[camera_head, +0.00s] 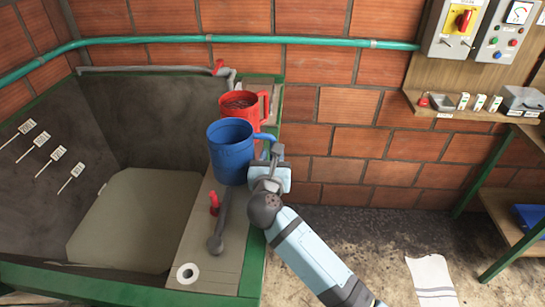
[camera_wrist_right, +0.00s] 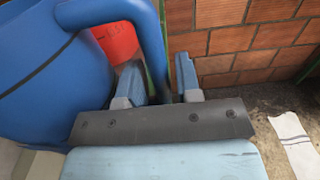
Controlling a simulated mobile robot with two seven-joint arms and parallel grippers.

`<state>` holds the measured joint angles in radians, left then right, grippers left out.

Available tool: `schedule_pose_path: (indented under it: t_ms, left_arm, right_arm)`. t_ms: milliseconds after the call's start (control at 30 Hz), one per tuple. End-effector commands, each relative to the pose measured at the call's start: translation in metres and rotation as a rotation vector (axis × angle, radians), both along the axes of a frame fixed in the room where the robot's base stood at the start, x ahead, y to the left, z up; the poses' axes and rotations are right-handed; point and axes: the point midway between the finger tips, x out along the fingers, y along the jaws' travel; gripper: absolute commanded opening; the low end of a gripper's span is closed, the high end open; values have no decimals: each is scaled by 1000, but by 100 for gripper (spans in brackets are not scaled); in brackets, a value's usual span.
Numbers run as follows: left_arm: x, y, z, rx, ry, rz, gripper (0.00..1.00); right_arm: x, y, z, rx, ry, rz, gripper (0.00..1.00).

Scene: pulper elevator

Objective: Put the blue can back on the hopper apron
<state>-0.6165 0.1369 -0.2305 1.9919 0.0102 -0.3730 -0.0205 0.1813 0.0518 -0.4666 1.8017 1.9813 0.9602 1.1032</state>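The blue can (camera_head: 230,155) is upright over the far half of the hopper apron (camera_head: 190,240), the tan ledge along the hopper's right side. I cannot tell whether its base touches the apron. My right gripper (camera_head: 268,165) is at the can's right side, with its fingers on either side of the can's handle. In the right wrist view the gripper (camera_wrist_right: 160,85) has the blue handle (camera_wrist_right: 150,35) between its fingers, and the can's body (camera_wrist_right: 45,80) fills the left. My left gripper is not in view.
A red can (camera_head: 260,104) stands just behind the blue can. A red-tipped lever (camera_head: 214,205), a grey ball-ended lever (camera_head: 217,243) and a white ring (camera_head: 188,273) are on the nearer apron. The deep hopper (camera_head: 130,220) lies left. A brick wall (camera_head: 330,110) stands behind.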

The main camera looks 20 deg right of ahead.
Motion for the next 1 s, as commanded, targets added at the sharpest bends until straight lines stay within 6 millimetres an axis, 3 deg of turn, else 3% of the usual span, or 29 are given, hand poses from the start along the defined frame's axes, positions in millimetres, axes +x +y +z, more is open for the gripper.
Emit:
schedule_pose_path:
  t_ms: [367,733,1000]
  left_arm:
    - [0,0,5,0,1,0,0]
    - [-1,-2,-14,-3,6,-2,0]
    - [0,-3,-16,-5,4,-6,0]
  right_arm:
    - [0,0,7,-1,-2,1,41]
    - [-54,23,1,2,1,1,41]
    - [-69,29,4,1,-1,0,41]
